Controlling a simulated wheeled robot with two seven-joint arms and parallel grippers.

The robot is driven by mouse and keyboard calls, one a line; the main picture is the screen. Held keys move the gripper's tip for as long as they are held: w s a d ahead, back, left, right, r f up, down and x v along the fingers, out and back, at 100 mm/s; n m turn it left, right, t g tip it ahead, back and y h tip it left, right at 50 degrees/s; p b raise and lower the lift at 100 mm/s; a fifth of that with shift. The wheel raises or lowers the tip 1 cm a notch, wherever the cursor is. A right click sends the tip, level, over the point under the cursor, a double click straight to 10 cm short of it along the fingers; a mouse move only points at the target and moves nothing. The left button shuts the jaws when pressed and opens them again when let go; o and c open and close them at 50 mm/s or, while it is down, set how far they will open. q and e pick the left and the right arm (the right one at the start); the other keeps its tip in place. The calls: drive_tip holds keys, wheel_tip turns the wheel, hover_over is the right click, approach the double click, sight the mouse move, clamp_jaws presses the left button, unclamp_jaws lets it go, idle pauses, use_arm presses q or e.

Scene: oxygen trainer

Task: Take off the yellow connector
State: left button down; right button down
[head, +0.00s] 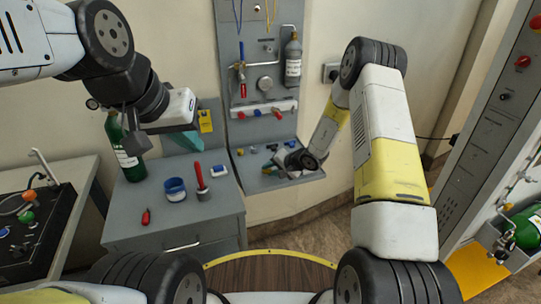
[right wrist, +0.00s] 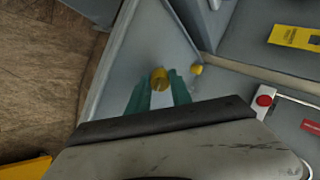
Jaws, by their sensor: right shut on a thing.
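The yellow connector (right wrist: 159,79), a small round piece, sits between the teal fingertips of my right gripper (right wrist: 160,92) in the right wrist view. The gripper is shut on it, low over the grey tray (right wrist: 128,50). Whether the connector is still joined to anything cannot be told.
A second small yellow piece (right wrist: 196,70) lies close to the right fingers. The grey cabinet (head: 222,218) carries a green bottle (head: 124,150), a blue-banded jar (head: 175,190) and a red-handled tool (head: 200,178). The wall panel (head: 262,50) rises behind the tray.

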drive_tip(key=shift+f, duration=0.5)
idle(0.4)
drive_tip(key=shift+s+f, duration=0.1)
drive_tip(key=shift+f, duration=0.15)
drive_tip(key=shift+s+d+f, duration=0.15)
drive_tip(key=shift+f, duration=0.25)
drive_tip(key=c, duration=1.1)
unclamp_jaws()
drive_tip(key=v, duration=0.5)
drive_tip(key=r+v, duration=0.1)
drive_tip(key=v, duration=0.2)
drive_tip(key=shift+w+a, duration=0.2)
drive_tip(key=shift+w, duration=0.05)
